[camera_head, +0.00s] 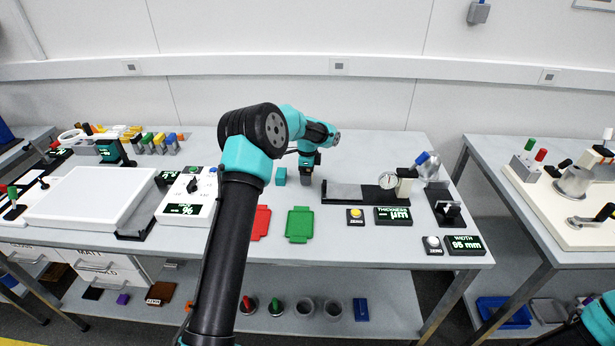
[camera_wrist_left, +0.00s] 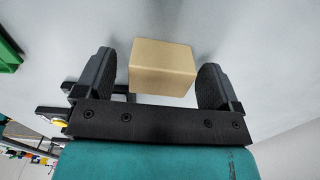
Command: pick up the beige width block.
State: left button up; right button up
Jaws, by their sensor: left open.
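The beige width block (camera_wrist_left: 162,66) shows in the left wrist view between the two black fingers of my left gripper (camera_wrist_left: 156,72). Gaps show on both sides of the block, so the fingers are open and not clamped on it. In the head view my left gripper (camera_head: 307,176) points down over the table behind the green plate; I cannot make out the beige block there. My right gripper is not in view.
A teal block (camera_head: 280,177) stands just left of the gripper. The thickness gauge (camera_head: 355,194) is close on its right. A green plate (camera_head: 300,225) and a red plate (camera_head: 261,222) lie in front. Small bare table areas lie between them.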

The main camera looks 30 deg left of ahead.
pick_arm(q)
jog(key=shift+c, duration=0.4)
jog(key=c, duration=1)
jog(key=shift+o, duration=0.2)
jog(key=shift+r, duration=0.1)
jog(key=shift+r, duration=1.3)
jog(key=shift+s+d+r, duration=0.2)
jog(key=shift+s+r, duration=0.15)
jog(key=shift+r, duration=0.1)
jog(key=s+d, duration=0.2)
jog(key=s, duration=0.2)
jog(key=s+d+r, duration=0.1)
jog(key=s+d, duration=0.2)
jog(key=s, duration=0.1)
jog(key=s+d, duration=0.3)
jog(key=s, duration=0.2)
jog(key=shift+r, duration=0.15)
